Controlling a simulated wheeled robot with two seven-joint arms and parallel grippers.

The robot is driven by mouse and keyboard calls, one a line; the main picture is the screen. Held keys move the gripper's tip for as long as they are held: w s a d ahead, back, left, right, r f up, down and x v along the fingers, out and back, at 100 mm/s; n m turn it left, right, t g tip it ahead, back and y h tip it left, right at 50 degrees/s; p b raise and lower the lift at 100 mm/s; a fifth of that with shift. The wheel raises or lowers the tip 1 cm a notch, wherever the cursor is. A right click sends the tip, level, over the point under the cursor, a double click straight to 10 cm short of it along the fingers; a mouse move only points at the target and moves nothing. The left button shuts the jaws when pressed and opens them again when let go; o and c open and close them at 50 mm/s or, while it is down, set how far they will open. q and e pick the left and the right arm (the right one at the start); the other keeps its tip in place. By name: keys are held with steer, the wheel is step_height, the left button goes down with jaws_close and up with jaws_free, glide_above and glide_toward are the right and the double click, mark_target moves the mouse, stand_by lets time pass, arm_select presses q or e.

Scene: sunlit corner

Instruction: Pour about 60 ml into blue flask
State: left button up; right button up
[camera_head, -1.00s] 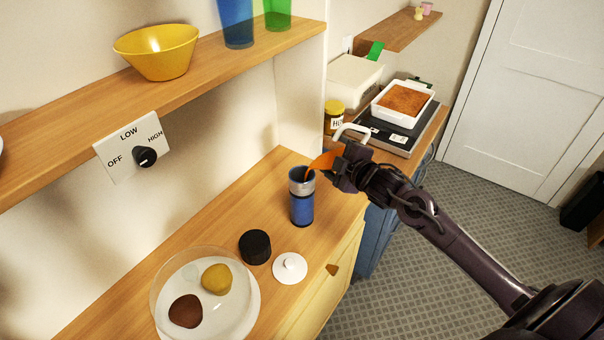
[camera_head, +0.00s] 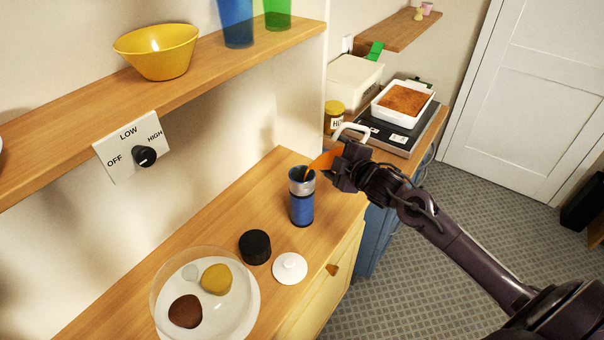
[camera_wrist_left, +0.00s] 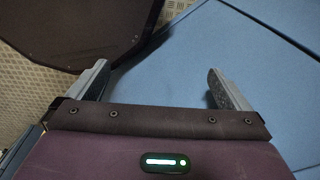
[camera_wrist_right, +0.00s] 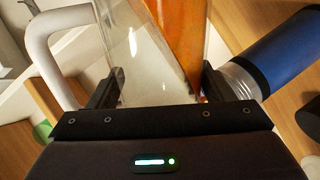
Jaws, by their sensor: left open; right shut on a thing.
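The blue flask (camera_head: 301,208) stands upright on the wooden counter, its silvery neck uncovered. My right gripper (camera_head: 340,168) is shut on a clear jug with a white handle (camera_head: 351,130). The jug is tilted toward the flask, and orange liquid (camera_head: 323,160) lies toward its lip. A bit of orange shows at the flask's mouth; the level inside is hidden. In the right wrist view the jug (camera_wrist_right: 130,65) sits between the fingers, with the flask (camera_wrist_right: 290,55) at right. My left gripper (camera_wrist_left: 160,88) is open and empty, seen only in the left wrist view.
A black cap (camera_head: 255,247) and a white lid (camera_head: 290,268) lie before the flask. A clear-walled round dish (camera_head: 240,318) holds brown and yellow lumps. A shelf (camera_head: 200,85) with a yellow bowl (camera_head: 157,52) overhangs the counter. A scale (camera_head: 398,138) bearing a white tray stands behind.

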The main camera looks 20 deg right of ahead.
steer(key=shift+r, duration=0.25)
stand_by(0.9)
steer(key=shift+d+f, duration=0.1)
steer(key=shift+f, duration=0.05)
steer(key=shift+d+f+m+y+p, duration=0.15)
steer(key=shift+f+m+y+p, duration=0.25)
steer(key=shift+m, duration=0.3)
step_height(320, 180, up, 2)
steer(key=p, duration=0.1)
steer(key=m+p, duration=0.1)
steer(key=p, duration=0.1)
steer(key=shift+d+r+m+t+y, duration=0.1)
steer(key=shift+r+m+t+y, duration=0.1)
steer(key=shift+m+t+y, duration=0.1)
step_height(320, 180, down, 3)
steer(key=shift+d+r+m+b, duration=0.15)
steer(key=shift+m+b, duration=0.25)
steer(key=shift+b, duration=0.45)
steer(key=shift+d+f+y, duration=0.1)
steer(key=shift+f+y, duration=0.2)
steer(key=shift+d+f+m+t+b, duration=0.15)
steer(key=shift+d+f+m+b, duration=0.25)
steer(key=shift+f, duration=0.2)
steer(key=shift+d+f+m+t+b, duration=0.15)
steer(key=shift+d+f+m+b, duration=0.1)
steer(key=shift+f+m+b, duration=0.25)
steer(key=shift+d+f, duration=0.1)
